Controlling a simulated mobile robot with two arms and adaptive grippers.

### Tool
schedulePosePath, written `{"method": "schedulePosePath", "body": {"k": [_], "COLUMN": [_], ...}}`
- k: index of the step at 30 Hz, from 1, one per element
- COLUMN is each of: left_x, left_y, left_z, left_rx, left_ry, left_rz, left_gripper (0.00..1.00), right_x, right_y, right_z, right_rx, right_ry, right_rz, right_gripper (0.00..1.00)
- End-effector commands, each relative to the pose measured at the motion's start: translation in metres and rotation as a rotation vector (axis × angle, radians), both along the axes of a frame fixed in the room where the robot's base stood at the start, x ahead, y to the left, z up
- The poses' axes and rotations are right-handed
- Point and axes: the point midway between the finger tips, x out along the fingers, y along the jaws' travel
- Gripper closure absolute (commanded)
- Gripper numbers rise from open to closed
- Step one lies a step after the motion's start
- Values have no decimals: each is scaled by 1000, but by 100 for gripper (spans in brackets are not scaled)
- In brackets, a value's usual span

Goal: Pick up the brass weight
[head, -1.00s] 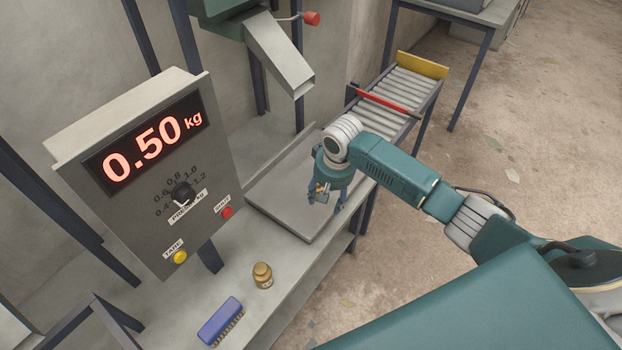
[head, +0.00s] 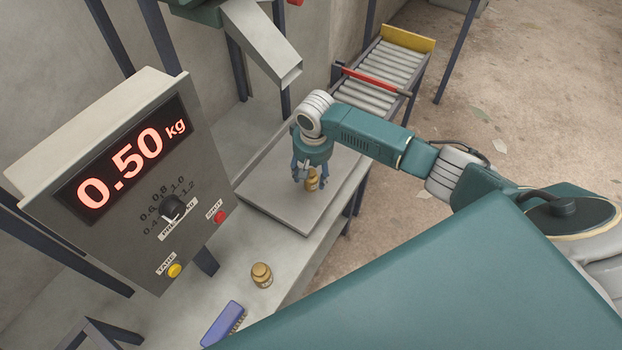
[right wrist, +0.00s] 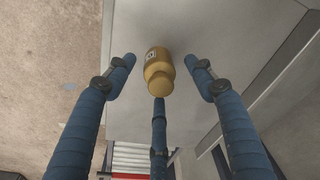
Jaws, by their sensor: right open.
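A small brass weight (head: 311,183) stands on the grey scale plate (head: 275,205). My right gripper (head: 304,178) is at this weight, pointing down, and partly covers it in the head view. In the right wrist view the weight (right wrist: 158,72) shows between the three blue fingers of the open gripper (right wrist: 162,76). The side fingers are visibly apart from it; the lower finger's contact is unclear. A second brass weight (head: 262,276) stands on the bench nearer the front, clear of the gripper. My left gripper is not in view.
A control box (head: 125,180) reading 0.50 kg stands at the left. A blue brush (head: 223,323) lies on the bench (head: 232,275). A metal chute (head: 262,45) hangs behind the plate. A roller conveyor (head: 385,80) with a red bar lies beyond.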

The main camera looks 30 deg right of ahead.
Motion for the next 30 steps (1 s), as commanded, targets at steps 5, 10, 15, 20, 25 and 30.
{"method": "schedulePosePath", "body": {"k": [5, 10, 15, 20, 25, 30], "left_x": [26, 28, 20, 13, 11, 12], "left_y": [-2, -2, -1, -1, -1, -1], "left_z": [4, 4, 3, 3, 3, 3], "left_rx": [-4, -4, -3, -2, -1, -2], "left_ry": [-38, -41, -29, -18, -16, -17], "left_rz": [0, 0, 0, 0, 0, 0], "left_gripper": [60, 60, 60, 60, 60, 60], "right_x": [2, 2, 2, 2, 4, 4], "right_y": [0, 0, 0, 0, 0, 0], "right_z": [-22, -27, -26, -26, -25, -24], "right_rx": [0, 0, 0, -1, 1, 1], "right_ry": [0, -1, -1, -2, -4, -4], "right_rz": [-1, 1, 1, 0, 0, 0], "right_gripper": [46, 46, 56, 88, 100, 100]}}
